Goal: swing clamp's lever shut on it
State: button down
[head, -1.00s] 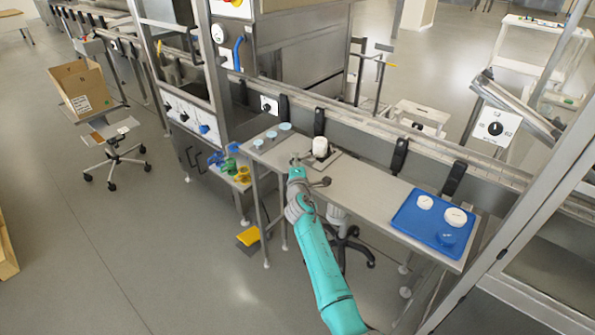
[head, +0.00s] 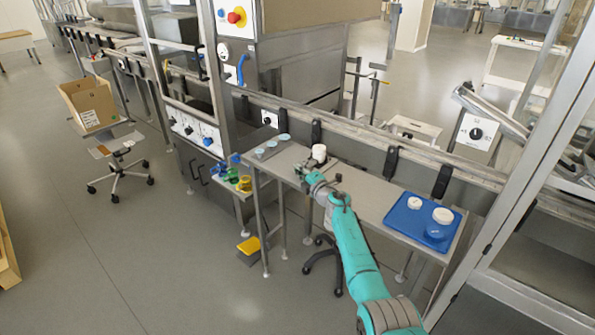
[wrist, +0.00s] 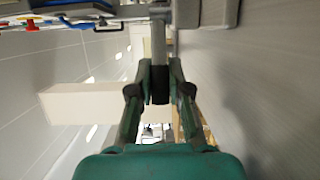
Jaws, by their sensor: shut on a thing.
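A white jar (head: 319,152) stands upright on the table at the clamp, whose dark base (head: 331,165) shows only in part behind my gripper. My gripper (head: 306,173) is just in front and left of the jar, low over the table's front edge. In the wrist view my gripper (wrist: 160,80) has its two fingers closed on the clamp's lever (wrist: 158,45), a grey bar that runs up from between the fingertips. Whether the clamp touches the jar is too small to tell.
A blue tray (head: 400,222) with white lids or jars lies at the table's right end. Light-blue discs (head: 271,144) sit at the left end. A conveyor (head: 355,137) runs behind the table. A lower stand with coloured parts (head: 244,184) is at left.

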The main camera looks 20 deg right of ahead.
jog(key=shift+s+d+n+g+y, duration=0.25)
jog(key=shift+n+y, duration=0.35)
jog(key=shift+y, duration=0.3)
jog(key=shift+d+f, duration=0.1)
jog(key=shift+f, duration=0.05)
jog(key=c, duration=1.4)
grip_release()
jog(key=shift+o, duration=0.2)
jog(key=shift+s, duration=0.15)
jog(key=v, duration=1.1)
jog(key=shift+s+d, duration=0.2)
jog(key=shift+s, duration=0.15)
